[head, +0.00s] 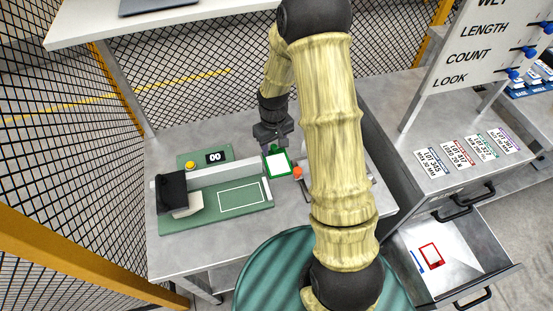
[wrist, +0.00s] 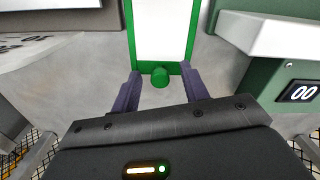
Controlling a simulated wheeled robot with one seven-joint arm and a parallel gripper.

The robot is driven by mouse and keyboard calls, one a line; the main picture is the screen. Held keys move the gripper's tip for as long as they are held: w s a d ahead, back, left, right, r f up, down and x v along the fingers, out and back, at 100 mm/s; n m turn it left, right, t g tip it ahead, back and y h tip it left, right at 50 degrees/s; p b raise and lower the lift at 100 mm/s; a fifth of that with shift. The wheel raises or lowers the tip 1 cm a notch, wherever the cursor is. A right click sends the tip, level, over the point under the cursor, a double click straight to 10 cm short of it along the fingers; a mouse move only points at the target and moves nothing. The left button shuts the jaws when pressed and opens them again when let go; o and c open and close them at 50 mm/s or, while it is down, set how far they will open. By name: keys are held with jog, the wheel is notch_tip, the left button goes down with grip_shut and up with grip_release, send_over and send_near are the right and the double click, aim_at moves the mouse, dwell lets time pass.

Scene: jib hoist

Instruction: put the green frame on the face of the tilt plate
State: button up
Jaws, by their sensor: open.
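The green frame (head: 289,159) is a thin rectangle around a white area, on the grey table in the head view. In the wrist view its green border (wrist: 192,35) runs up out of the picture, and a round green knob (wrist: 160,77) sits on its near edge. My gripper (head: 274,146) is at the frame's far edge. In the wrist view my gripper (wrist: 161,83) is open, one finger on each side of the knob; I cannot tell if they touch it. I cannot pick out the tilt plate for sure; my arm hides part of the table.
A green board (head: 260,208) with a white outline, a grey rail and a black block (head: 171,188) stands left of the frame. An orange knob (head: 297,172) is close to its right. An open drawer (head: 455,274) holds a red frame (head: 431,254). Mesh fencing stands behind.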

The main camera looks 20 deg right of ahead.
dwell(0.3)
grip_shut()
jog(key=shift+r, duration=0.1)
notch_tip(320, 180, up, 10)
dwell(0.5)
dwell(0.4)
